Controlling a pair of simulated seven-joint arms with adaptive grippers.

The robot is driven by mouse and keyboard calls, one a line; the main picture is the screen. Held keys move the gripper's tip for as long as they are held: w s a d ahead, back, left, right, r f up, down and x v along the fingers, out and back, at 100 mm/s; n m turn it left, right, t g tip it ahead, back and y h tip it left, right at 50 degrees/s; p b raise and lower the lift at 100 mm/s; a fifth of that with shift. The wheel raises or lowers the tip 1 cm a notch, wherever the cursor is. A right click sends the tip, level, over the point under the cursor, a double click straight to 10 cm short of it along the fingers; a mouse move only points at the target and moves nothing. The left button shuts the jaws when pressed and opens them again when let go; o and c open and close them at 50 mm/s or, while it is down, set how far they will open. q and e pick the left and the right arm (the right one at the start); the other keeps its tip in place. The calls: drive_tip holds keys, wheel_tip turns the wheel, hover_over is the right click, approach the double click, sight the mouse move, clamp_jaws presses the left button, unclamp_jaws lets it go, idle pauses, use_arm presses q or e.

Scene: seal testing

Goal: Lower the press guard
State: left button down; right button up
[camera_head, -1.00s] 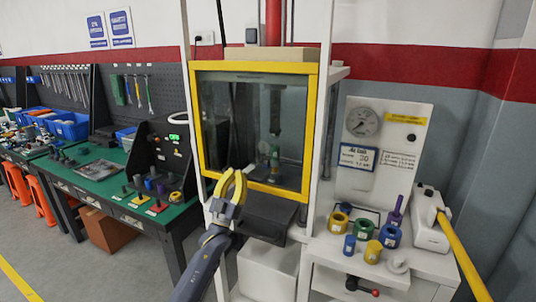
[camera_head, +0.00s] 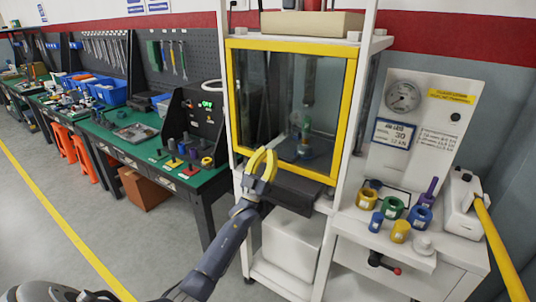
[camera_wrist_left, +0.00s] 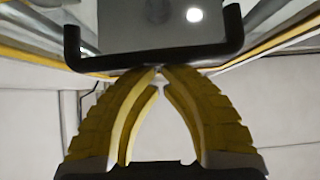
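The press guard (camera_head: 343,125) is a clear panel in a yellow frame on the front of the white press cabinet. It covers the press opening, with its lower edge just above a dark box. My left gripper (camera_head: 264,150) is at the guard's lower left edge. In the left wrist view, the gripper's yellow fingers (camera_wrist_left: 159,70) are shut, tips together, at the middle of a black bar handle (camera_wrist_left: 200,55). I cannot tell whether the tips grip the handle or only touch it. My right gripper is out of view.
A green workbench (camera_head: 213,178) with a control box (camera_head: 196,120) stands left of the press. On the right, a white bench (camera_head: 440,252) holds several coloured rings, a gauge panel (camera_head: 440,110) and a device with a long yellow lever (camera_head: 500,245). Open floor lies at front left.

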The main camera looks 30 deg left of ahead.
sight(268, 122)
use_arm(q)
drive_tip(key=s+f, duration=0.4)
drive_tip(key=s, duration=0.3)
drive_tip(key=s+a+r+m+g+h, duration=0.2)
drive_tip(key=a+r, duration=0.2)
drive_tip(key=r, duration=0.1)
drive_tip(key=w+r, duration=0.1)
drive_tip(key=w, duration=0.2)
drive_tip(key=w+r+n+g+y, duration=0.1)
drive_tip(key=w, duration=0.3)
drive_tip(key=w+r+n+g+y, duration=0.1)
drive_tip(key=w+r, duration=0.1)
drive_tip(key=w, duration=0.2)
drive_tip(key=shift+w+a, duration=0.1)
drive_tip(key=shift+a, duration=0.25)
drive_tip(key=shift+s+f, duration=0.2)
drive_tip(key=shift+f, duration=0.95)
drive_tip(key=shift+s+f, duration=0.2)
drive_tip(key=shift+f, duration=0.75)
